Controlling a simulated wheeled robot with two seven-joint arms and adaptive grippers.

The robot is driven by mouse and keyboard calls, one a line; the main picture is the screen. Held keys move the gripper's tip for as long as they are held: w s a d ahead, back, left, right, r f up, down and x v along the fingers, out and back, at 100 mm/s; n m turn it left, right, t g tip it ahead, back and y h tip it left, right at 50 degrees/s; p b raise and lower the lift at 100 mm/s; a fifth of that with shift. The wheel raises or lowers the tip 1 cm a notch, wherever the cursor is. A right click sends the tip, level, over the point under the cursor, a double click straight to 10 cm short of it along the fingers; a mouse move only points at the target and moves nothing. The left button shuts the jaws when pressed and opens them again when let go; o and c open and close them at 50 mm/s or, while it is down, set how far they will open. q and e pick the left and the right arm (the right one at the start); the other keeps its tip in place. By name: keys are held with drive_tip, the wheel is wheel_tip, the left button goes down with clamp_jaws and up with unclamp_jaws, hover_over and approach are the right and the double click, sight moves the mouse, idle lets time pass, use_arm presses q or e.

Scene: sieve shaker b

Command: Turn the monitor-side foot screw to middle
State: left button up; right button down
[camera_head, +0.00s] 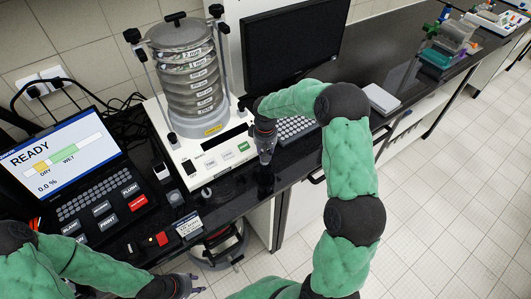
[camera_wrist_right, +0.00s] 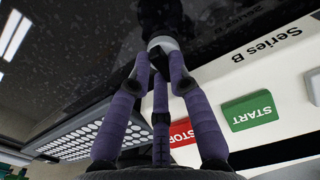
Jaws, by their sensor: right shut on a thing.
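The sieve shaker has a white base (camera_head: 215,158) and a stack of steel sieves (camera_head: 190,75) on it, in the head view. My right gripper (camera_head: 265,160) points down at the base's front corner on the monitor side. In the right wrist view, its three purple fingers (camera_wrist_right: 162,62) are shut on the foot screw (camera_wrist_right: 163,43), of which a pale round part shows between the tips. The fingers hide most of the screw, so its setting cannot be read. My left gripper (camera_head: 199,284) is low in the head view, its fingers apart and empty.
The monitor (camera_head: 293,42) and keyboard (camera_head: 296,130) stand right of the shaker. A control unit (camera_head: 75,175) reading READY is at left. START (camera_wrist_right: 250,111) and STOP (camera_wrist_right: 182,132) buttons lie close to my right fingers. A small red block (camera_head: 161,239) lies near the bench's front.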

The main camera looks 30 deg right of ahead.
drive_tip(key=shift+w+r+n, duration=0.1)
drive_tip(key=shift+n, duration=0.2)
drive_tip(key=c, duration=1.4)
unclamp_jaws()
wheel_tip(320, 180, up, 12)
drive_tip(key=shift+f, duration=0.1)
